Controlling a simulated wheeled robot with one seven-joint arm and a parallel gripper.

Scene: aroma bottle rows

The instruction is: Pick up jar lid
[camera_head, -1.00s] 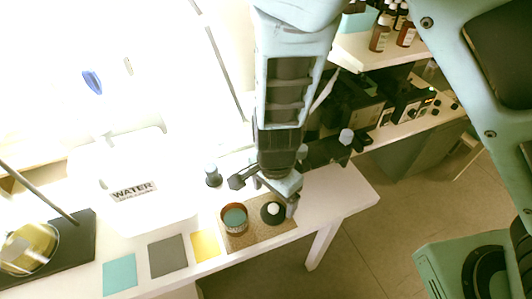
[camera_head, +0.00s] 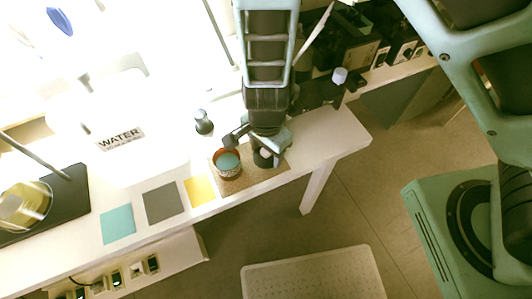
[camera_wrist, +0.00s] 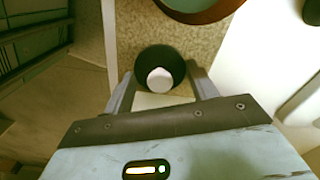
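The jar lid (camera_wrist: 160,62) is round and dark with a pale knob (camera_wrist: 159,80) on top. It lies on a speckled tan mat (camera_wrist: 133,20). In the head view the lid (camera_head: 263,158) is partly hidden by my gripper. In the wrist view my gripper (camera_wrist: 158,82) is open, with one finger on each side of the lid. I cannot tell whether the fingers touch it. The open jar (camera_head: 228,163), brown-rimmed with teal inside, stands beside the lid on the same mat; part of it also shows at the top of the wrist view (camera_wrist: 200,8).
Teal (camera_head: 118,224), grey (camera_head: 163,202) and yellow (camera_head: 200,190) squares lie left of the mat on the white table (camera_head: 330,135). A white container marked WATER (camera_head: 120,139) and a small grey-topped bottle (camera_head: 203,122) stand behind.

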